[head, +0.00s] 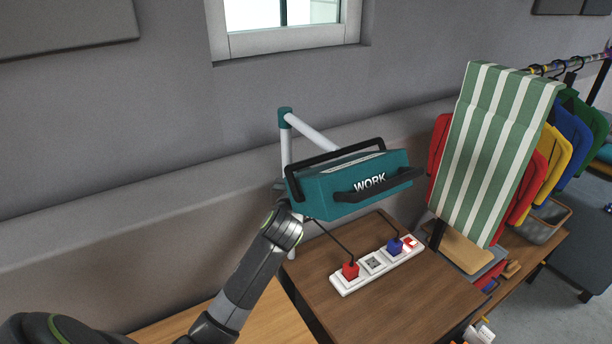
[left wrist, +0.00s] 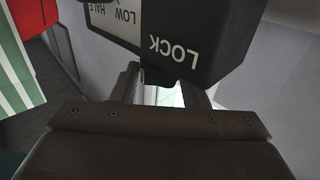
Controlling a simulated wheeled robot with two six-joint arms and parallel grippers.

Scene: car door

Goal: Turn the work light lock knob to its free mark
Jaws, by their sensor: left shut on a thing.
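The work light (head: 345,183) is a teal box marked WORK with black handles, held on a pale pole stand with teal joints. In the left wrist view a black housing (left wrist: 225,25) carries the word LOCK, upside down, and a panel with LOW and part of another word. The dark lock knob (left wrist: 180,82) juts from its edge below LOCK. My left gripper (left wrist: 174,93) is shut on the knob, with a finger on each side. Its mark and angle cannot be read. In the head view my left arm reaches the lamp's left end, where its fingertips are hidden. My right gripper is not in view.
A white power strip (head: 374,264) with red and blue plugs lies on the wooden table (head: 420,300) below the lamp. A green-striped cloth (head: 495,150) and coloured hanging items stand to the right. The grey wall is close behind the lamp.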

